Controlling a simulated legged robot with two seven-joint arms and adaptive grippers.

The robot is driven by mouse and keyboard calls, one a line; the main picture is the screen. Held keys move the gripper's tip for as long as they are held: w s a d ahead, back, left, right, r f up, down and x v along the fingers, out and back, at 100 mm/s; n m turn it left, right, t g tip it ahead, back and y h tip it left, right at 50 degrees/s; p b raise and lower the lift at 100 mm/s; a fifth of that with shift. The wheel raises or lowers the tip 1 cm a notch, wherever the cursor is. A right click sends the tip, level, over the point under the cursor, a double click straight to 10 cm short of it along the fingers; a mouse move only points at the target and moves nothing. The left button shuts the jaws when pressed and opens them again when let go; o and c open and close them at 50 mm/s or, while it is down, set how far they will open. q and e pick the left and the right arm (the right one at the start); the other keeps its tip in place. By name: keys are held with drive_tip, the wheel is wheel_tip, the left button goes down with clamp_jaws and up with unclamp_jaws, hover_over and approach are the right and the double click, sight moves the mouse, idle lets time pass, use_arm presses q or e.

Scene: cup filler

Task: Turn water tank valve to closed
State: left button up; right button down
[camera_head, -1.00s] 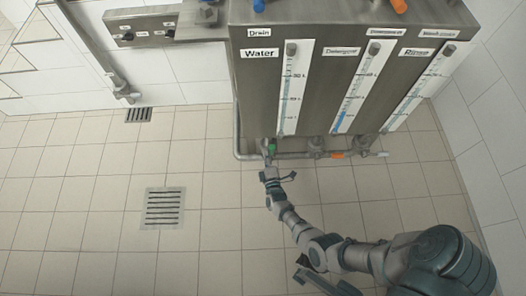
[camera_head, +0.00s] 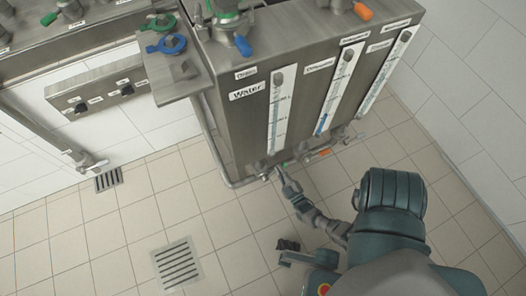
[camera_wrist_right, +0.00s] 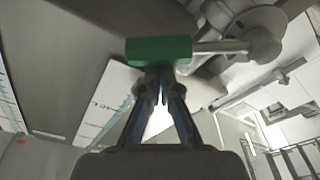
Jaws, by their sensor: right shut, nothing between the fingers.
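The water tank (camera_head: 250,130) is the left metal column, labelled Water, with a white level gauge (camera_head: 280,105). Its green valve handle (camera_head: 285,164) is low at its front, tiny and partly hidden in the head view. In the right wrist view the green handle (camera_wrist_right: 158,50) lies sideways, its metal stem running right to the round valve hub (camera_wrist_right: 265,48). My right gripper (camera_wrist_right: 160,76) is shut and empty, its fingertips right at the green grip's lower edge. I cannot tell whether they touch. The right gripper also shows in the head view (camera_head: 280,172), at the valve.
A pipe (camera_head: 222,165) runs along the tank's bottom, with an orange handle (camera_head: 324,152) to the right. Blue handles (camera_head: 173,44) and an orange one (camera_head: 362,11) sit on top. The tiled floor (camera_head: 110,235) with a drain grate (camera_head: 177,264) is clear at left.

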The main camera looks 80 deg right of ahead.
wheel_tip(320, 180, down, 5)
drive_tip(key=s+d+m+g+h+b, duration=0.1)
drive_tip(key=s+d+m+b, duration=0.1)
drive_tip(key=m, duration=0.6)
drive_tip(key=shift+s+d+f+m+b, duration=0.2)
drive_tip(key=shift+s+m+b, duration=0.1)
drive_tip(key=shift+b, duration=0.2)
drive_tip(key=shift+a, duration=0.1)
